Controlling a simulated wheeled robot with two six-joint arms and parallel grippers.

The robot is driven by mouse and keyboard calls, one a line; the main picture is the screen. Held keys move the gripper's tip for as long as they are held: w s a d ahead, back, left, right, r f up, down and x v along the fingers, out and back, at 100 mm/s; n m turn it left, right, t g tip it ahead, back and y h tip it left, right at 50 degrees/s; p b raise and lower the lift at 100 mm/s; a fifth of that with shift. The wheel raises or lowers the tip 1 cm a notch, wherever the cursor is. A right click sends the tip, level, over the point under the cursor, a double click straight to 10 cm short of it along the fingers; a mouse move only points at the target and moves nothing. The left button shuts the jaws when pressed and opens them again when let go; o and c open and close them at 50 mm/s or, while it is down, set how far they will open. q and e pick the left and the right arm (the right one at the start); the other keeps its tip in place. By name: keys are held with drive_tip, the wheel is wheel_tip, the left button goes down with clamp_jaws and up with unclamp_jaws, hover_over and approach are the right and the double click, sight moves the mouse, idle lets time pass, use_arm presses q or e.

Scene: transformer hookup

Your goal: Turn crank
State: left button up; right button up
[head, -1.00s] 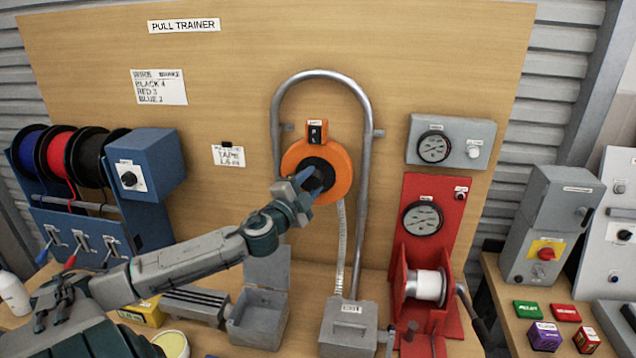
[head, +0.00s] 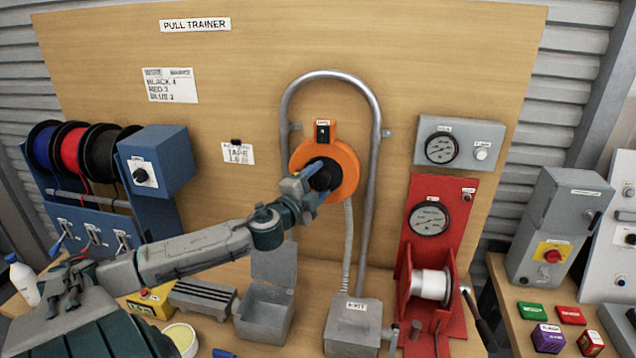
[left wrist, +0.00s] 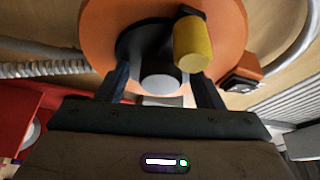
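The orange fish-tape reel (head: 345,158) hangs on the wooden board inside a bent metal pipe, with a black hub (head: 326,174) at its centre. In the left wrist view a yellow crank knob (left wrist: 190,45) sticks out from the reel, near the right-hand finger. My left gripper (head: 322,184) is at the hub. In the left wrist view its two dark fingers (left wrist: 160,88) are apart, with a pale round end (left wrist: 160,84) of the hub between them. I cannot tell whether the fingers touch anything. My right gripper is out of view.
The metal pipe (head: 374,180) arches around the reel. A grey box (head: 353,330) stands below it. A red stand (head: 440,210) with a gauge and white spool is on the right. Blue spool rack (head: 165,160) on the left. An open grey box (head: 262,318) stands under my left arm.

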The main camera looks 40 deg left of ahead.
use_arm(q)
drive_tip(key=shift+s, duration=0.1)
drive_tip(key=shift+s+f, duration=0.15)
drive_tip(key=shift+s, duration=0.4)
drive_tip(key=shift+s+d, duration=0.2)
drive_tip(key=shift+s, duration=0.5)
drive_tip(key=shift+s+p, duration=0.35)
drive_tip(key=shift+s, duration=0.05)
drive_tip(key=shift+s+d+p, duration=0.15)
drive_tip(key=shift+s+p, duration=0.4)
drive_tip(key=shift+s, duration=0.15)
drive_tip(key=p, duration=0.5)
approach(318, 181)
drive_tip(key=shift+s+d+f, duration=0.1)
drive_tip(key=shift+s+f, duration=0.1)
drive_tip(key=shift+s, duration=0.25)
